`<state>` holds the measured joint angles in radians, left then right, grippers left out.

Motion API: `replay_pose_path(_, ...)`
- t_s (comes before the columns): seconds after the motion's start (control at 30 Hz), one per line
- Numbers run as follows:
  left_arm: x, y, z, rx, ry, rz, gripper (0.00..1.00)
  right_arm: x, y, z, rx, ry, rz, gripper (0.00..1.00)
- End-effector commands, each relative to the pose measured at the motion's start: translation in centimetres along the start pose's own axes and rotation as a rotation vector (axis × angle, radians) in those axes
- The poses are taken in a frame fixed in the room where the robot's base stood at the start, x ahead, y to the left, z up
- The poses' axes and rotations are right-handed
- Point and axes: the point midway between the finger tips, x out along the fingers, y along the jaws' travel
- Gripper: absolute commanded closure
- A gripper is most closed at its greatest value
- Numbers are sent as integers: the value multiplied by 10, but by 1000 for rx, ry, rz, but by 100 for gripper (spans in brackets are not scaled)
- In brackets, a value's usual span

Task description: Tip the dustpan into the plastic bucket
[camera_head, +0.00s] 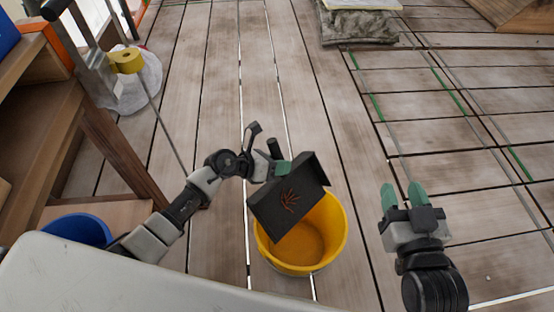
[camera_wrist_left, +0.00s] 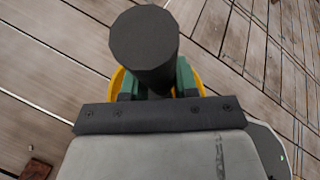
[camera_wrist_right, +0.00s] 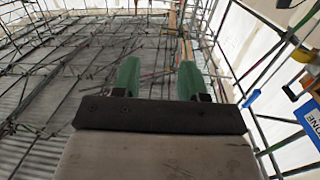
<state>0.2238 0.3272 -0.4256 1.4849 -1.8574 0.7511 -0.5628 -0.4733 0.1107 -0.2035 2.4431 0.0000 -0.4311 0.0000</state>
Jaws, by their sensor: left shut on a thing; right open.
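My left gripper (camera_head: 279,166) is shut on the dustpan's dark handle (camera_wrist_left: 146,45), which fills the middle of the left wrist view. The bucket stands on the plank floor, and its inside looks empty where it shows; the dustpan hides part of it. My right gripper (camera_head: 403,196) is open and empty, to the right of the bucket and apart from it.
A wooden bench (camera_head: 50,120) and a blue bucket (camera_head: 80,229) are on the left. A yellow tape roll (camera_head: 126,60) is near a whitish bag at the upper left. A grey stack (camera_head: 358,27) lies at the back. Plank floor around the yellow bucket is mostly clear.

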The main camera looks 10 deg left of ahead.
Motion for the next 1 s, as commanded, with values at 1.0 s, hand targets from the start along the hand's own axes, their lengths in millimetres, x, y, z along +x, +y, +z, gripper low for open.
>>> replay_pose_path(1.0, 7, -27, 0, 106, 24, 69, 98, -78, 18, 90, 4, -871, 53, 57)
